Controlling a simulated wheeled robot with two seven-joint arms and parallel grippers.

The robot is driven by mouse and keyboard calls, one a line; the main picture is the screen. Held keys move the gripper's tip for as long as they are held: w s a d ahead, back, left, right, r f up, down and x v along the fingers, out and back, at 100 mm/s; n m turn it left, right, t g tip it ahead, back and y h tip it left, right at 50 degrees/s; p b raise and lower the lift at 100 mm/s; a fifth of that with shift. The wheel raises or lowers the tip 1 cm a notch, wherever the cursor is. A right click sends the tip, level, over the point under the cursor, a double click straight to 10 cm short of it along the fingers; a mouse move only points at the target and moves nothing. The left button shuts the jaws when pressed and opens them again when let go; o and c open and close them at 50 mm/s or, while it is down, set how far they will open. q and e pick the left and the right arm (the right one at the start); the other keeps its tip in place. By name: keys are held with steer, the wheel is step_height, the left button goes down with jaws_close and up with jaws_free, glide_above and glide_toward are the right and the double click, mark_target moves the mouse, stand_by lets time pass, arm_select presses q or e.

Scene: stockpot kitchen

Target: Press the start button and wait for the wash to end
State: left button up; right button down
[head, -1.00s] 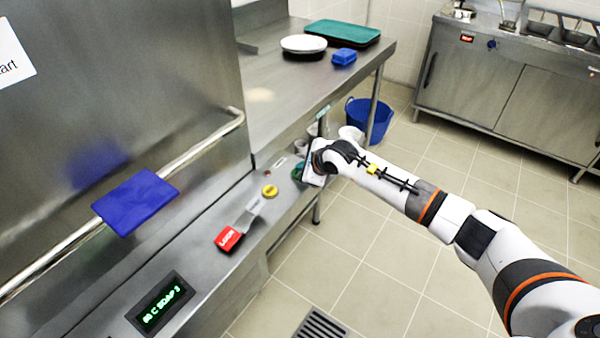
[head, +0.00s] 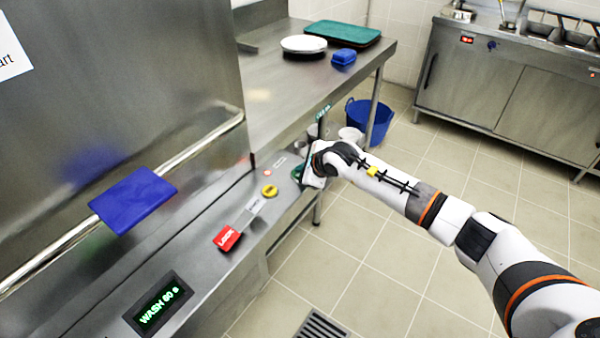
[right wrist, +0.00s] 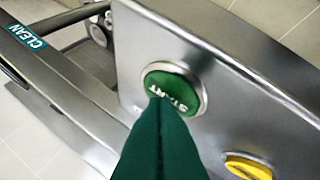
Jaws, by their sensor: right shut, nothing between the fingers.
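The green START button (right wrist: 178,92) sits in a silver ring on the steel panel in the right wrist view. My right gripper (right wrist: 160,102) is shut and empty, its green fingers' tip over the button's lower left edge, seemingly touching it. In the head view my right gripper (head: 303,178) is at the far end of the panel, covering most of the button. The washer's display (head: 158,303) reads "WASH 60 s" in green. The washer's large steel hood (head: 120,90) stands at the left, with a bar handle across it. My left gripper is not in view.
A yellow knob (head: 270,190) and a red LOCK tag (head: 227,238) are on the panel. A blue plate (head: 134,200) is at the hood's bar. White plates (head: 304,44) and a green tray (head: 342,33) rest on the counter, above a blue bucket (head: 368,120).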

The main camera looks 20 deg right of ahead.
stand_by(0.4)
steer(key=shift+r+p, duration=0.45)
steer(key=shift+r, duration=0.35)
steer(key=shift+r+p, duration=1.35)
steer(key=shift+r, duration=1.2)
steer(key=shift+f, duration=0.1)
